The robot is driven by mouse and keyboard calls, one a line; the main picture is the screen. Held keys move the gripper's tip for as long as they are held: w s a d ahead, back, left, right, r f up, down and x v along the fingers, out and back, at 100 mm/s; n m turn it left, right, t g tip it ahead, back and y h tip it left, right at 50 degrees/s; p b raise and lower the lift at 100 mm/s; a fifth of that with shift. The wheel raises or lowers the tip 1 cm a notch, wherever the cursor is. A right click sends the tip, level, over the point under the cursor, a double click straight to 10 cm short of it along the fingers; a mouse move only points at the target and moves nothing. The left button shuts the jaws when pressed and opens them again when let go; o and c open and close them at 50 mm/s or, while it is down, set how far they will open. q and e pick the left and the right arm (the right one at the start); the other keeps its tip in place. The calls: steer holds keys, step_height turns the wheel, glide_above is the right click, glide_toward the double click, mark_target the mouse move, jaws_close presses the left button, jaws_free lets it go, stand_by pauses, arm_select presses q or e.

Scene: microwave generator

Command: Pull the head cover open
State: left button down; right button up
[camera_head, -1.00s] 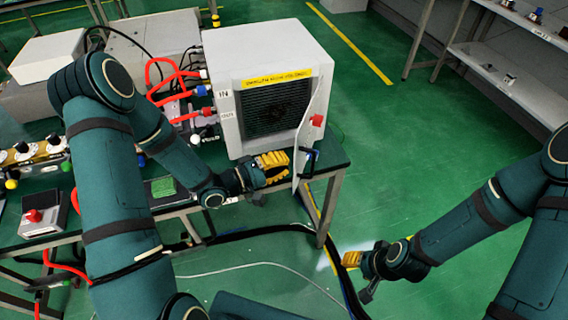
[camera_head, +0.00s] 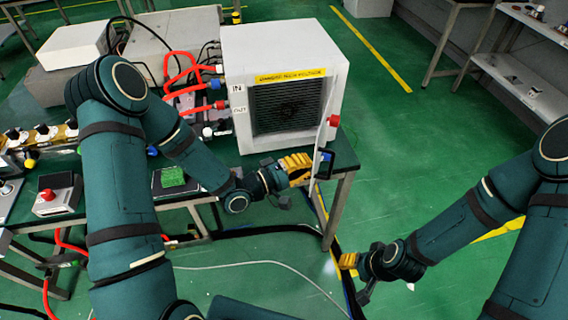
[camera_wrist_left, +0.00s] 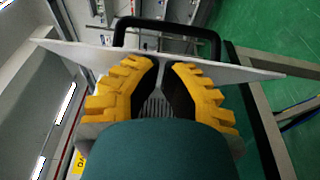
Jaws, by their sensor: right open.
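The microwave generator (camera_head: 275,45) is a white box on a bench, with a yellow danger label above a dark grille in its open front. Its head cover (camera_head: 328,105) is a thin white panel at the right of the front, standing swung out, with a red knob and a black handle (camera_head: 326,162). My left gripper (camera_head: 308,167) is at the cover's lower part, on its inner side. In the left wrist view, its yellow fingers (camera_wrist_left: 163,65) have tips close together beside the panel, and the handle lies beyond. My right gripper (camera_head: 345,261) is low over the floor, away from the cover.
Red hoses (camera_head: 185,75) and cables join the box at its left. A control box with a red button (camera_head: 58,195) stands on the bench at left. Shelves (camera_head: 520,80) stand at the upper right. The green floor right of the cover is clear.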

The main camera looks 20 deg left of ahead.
arm_select(q)
steer(key=d+b, duration=0.1)
steer(key=d, duration=0.8)
steer(key=shift+w+b, duration=0.15)
steer(key=shift+b, duration=0.25)
arm_select(e)
steer(key=shift+s+a+f, duration=0.1)
steer(key=shift+s+f, duration=0.1)
steer(key=shift+f, duration=0.35)
steer(key=shift+s+f, duration=0.15)
steer(key=shift+f, duration=0.4)
